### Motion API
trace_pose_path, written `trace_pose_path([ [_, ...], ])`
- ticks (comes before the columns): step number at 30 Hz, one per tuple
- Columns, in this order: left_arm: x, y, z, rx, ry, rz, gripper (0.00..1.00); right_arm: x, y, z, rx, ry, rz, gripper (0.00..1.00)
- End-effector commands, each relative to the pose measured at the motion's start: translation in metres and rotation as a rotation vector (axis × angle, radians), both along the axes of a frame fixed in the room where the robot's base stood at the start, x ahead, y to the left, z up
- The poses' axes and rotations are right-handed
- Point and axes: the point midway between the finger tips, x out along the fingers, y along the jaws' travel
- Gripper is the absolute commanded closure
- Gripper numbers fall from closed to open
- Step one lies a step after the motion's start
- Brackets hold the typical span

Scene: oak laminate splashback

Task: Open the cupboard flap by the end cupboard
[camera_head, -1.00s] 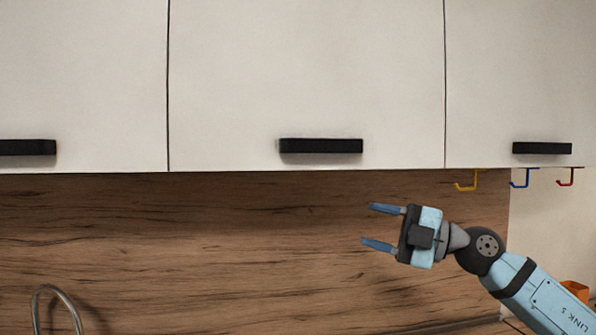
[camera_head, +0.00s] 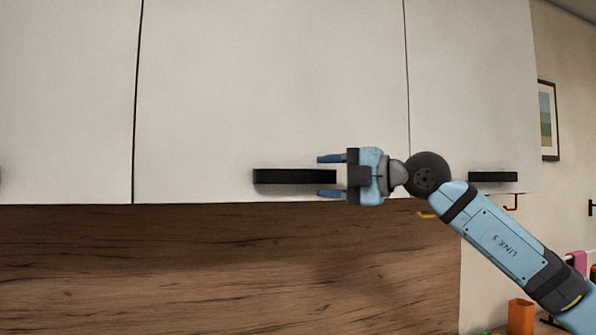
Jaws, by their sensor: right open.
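The middle cupboard flap (camera_head: 265,90) is pale, hangs closed, and lies left of the end cupboard (camera_head: 470,90). Its black bar handle (camera_head: 285,176) runs level near the lower edge. My right gripper (camera_head: 330,175) comes in from the right and is open. In the picture one blue finger lies above and one below the handle's right end, with gaps between; I cannot tell how deep the fingers reach. My left gripper is not in view.
The end cupboard has its own black handle (camera_head: 493,176), just right of my right wrist. A wooden splashback (camera_head: 220,270) lies underneath. An orange container (camera_head: 520,317) stands low at right.

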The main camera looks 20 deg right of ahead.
Motion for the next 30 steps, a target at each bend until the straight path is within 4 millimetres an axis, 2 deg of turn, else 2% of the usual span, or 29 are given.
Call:
trace_pose_path([
  [3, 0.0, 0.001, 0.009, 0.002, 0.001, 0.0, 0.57, 0.017, 0.019, 0.003, 0.001, 0.001, 0.002, 0.49],
  [9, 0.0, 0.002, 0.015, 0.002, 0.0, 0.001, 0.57, 0.035, 0.038, 0.002, 0.001, -0.001, 0.001, 0.49],
  [22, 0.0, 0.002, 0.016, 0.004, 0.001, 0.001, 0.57, 0.042, 0.045, 0.0, 0.001, -0.001, 0.0, 0.49],
  [28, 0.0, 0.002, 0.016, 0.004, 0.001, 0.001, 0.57, 0.042, 0.044, 0.0, 0.001, -0.001, 0.0, 0.95],
  [29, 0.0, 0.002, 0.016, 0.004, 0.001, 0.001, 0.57, 0.042, 0.044, 0.0, 0.001, -0.001, 0.0, 1.0],
  [30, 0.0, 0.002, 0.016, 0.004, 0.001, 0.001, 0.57, 0.042, 0.044, 0.0, 0.001, -0.001, 0.0, 1.0],
])
